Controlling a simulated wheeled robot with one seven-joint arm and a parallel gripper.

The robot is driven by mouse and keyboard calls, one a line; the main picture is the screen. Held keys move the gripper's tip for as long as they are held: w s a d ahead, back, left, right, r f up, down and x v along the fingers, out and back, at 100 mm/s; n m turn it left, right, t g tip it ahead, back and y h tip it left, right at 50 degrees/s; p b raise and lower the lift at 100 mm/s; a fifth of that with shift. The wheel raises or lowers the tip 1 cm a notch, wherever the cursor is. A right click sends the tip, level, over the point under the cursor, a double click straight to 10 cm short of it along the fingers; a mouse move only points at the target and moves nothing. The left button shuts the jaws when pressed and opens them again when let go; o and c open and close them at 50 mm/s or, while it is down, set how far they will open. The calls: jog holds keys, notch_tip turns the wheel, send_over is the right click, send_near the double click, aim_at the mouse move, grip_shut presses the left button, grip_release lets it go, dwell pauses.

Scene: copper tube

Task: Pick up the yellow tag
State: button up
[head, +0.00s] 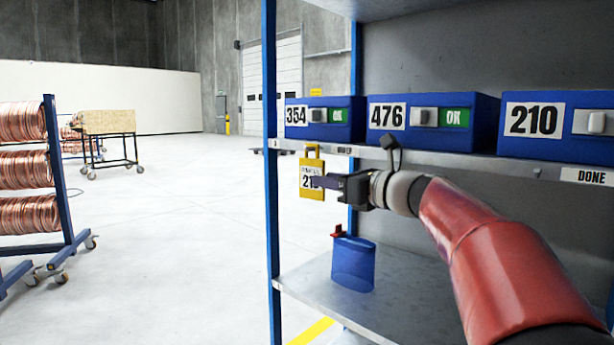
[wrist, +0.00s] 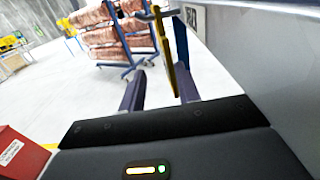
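The yellow tag (head: 311,163) hangs from a hook at the front edge of the upper shelf, with a white label partly covered by a dark finger. In the wrist view the tag (wrist: 168,60) is seen nearly edge-on between my two fingers, closer to the right finger. My gripper (head: 322,183) reaches in from the right at the tag's height, one finger passing in front of the tag's face. In the wrist view my gripper (wrist: 161,69) is open, with a clear gap left of the tag. I cannot tell whether the right finger touches it.
Blue bins 354 (head: 324,133), 476 (head: 385,139) and 210 (head: 553,153) stand on the upper shelf (head: 450,157). A blue padlock-like container (head: 353,264) with a red piece is on the lower shelf (head: 405,290). A blue post (head: 270,200) stands left of the tag. Copper coils (head: 25,168) hang further left.

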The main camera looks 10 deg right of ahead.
aim_at(301, 171)
jog(key=x, duration=0.4)
jog(key=p+x, duration=0.1)
jog(key=x, duration=0.1)
jog(key=shift+w+d+r, duration=0.1)
jog(key=shift+w+r, duration=0.25)
jog(key=shift+w, duration=0.2)
jog(key=shift+w+a, duration=0.35)
jog(key=shift+w, duration=0.1)
grip_shut()
